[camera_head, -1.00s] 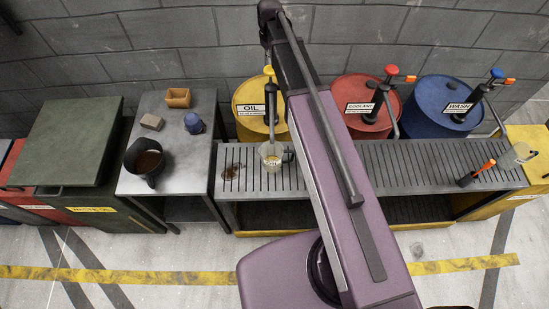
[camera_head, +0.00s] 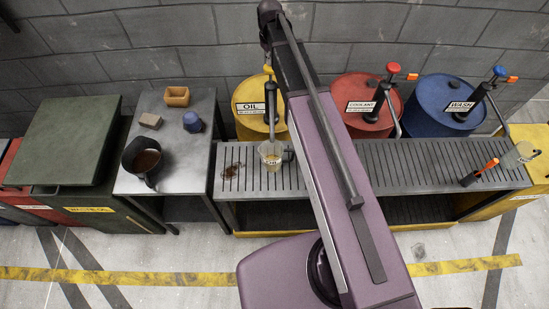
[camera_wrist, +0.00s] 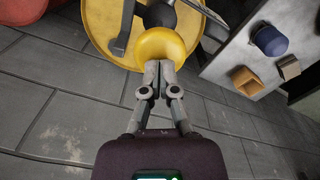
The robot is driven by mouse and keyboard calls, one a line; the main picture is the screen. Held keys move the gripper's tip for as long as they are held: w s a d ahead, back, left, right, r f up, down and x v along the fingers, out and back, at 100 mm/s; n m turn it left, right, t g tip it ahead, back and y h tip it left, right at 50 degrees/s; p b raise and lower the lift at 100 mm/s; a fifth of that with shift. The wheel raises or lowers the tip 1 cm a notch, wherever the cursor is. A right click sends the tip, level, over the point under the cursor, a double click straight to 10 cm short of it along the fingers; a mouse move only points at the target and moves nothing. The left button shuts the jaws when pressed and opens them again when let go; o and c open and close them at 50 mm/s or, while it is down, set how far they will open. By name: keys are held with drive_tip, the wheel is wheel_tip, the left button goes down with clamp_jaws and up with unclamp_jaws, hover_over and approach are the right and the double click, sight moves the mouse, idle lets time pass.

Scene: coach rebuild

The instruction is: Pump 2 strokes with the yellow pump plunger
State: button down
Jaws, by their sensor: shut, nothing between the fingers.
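The yellow plunger knob (camera_wrist: 152,47) tops the pump on the yellow OIL drum (camera_head: 246,95). In the head view the knob (camera_head: 268,69) is small and partly beside my arm. My gripper (camera_wrist: 160,66) is shut and empty, its fingertips over the knob's near edge in the wrist view; I cannot tell whether they press on it. In the head view my arm hides the gripper. A clear mug (camera_head: 271,153) with something amber in it stands on the slatted rack below the OIL pump.
Red COOLANT (camera_head: 370,118) and blue WASH (camera_head: 443,118) drums with their own pumps stand to the right. A brown stain marks the rack (camera_head: 330,180). Brick wall behind.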

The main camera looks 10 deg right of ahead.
sight(271, 72)
drive_tip(key=shift+s+f+b, duration=0.1)
drive_tip(key=shift+f+b, duration=2.9)
drive_tip(key=shift+f, duration=0.05)
idle(0.4)
drive_tip(key=shift+r, duration=0.15)
drive_tip(key=shift+r+p, duration=3.85)
drive_tip(key=shift+p, duration=0.2)
drive_tip(key=shift+r, duration=0.1)
wheel_tip(271, 72, up, 6)
drive_tip(key=p, duration=0.6)
